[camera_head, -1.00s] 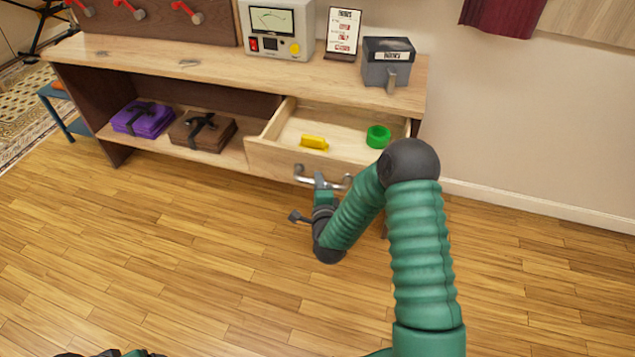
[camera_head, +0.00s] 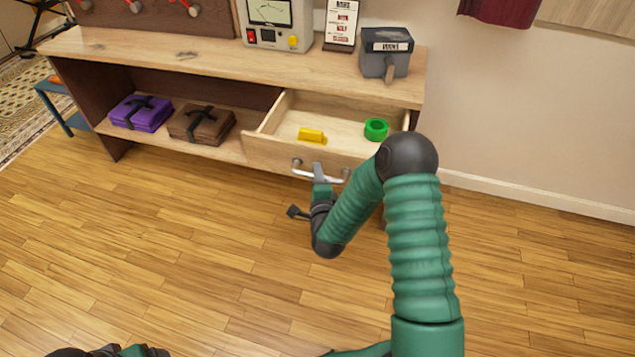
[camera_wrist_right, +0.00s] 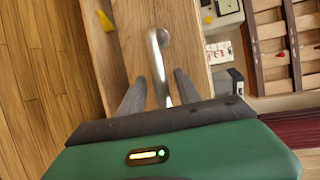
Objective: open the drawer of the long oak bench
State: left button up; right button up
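The long oak bench (camera_head: 200,55) stands against the wall. Its drawer (camera_head: 262,154), at the right end, is pulled well out, and its inside shows. A yellow piece (camera_head: 311,135) and a green ring (camera_head: 376,130) lie in it. The silver bar handle (camera_head: 303,170) is on the drawer front. My right gripper (camera_head: 319,178) is at this handle. In the right wrist view the handle (camera_wrist_right: 158,50) runs between the two spread fingers (camera_wrist_right: 160,88), with gaps beside it. Dark and green parts of mine show at the bottom left edge; left fingers cannot be made out.
A purple bundle (camera_head: 141,112) and a brown bundle (camera_head: 201,124) lie on the lower shelf. A meter box (camera_head: 273,24), a sign card (camera_head: 341,22) and a grey box (camera_head: 386,52) stand on top. The wood floor before the bench is clear.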

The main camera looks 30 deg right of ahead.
jog(key=p+v, duration=0.6)
jog(key=v, duration=1)
jog(key=shift+s, duration=0.35)
jog(key=shift+a, duration=0.1)
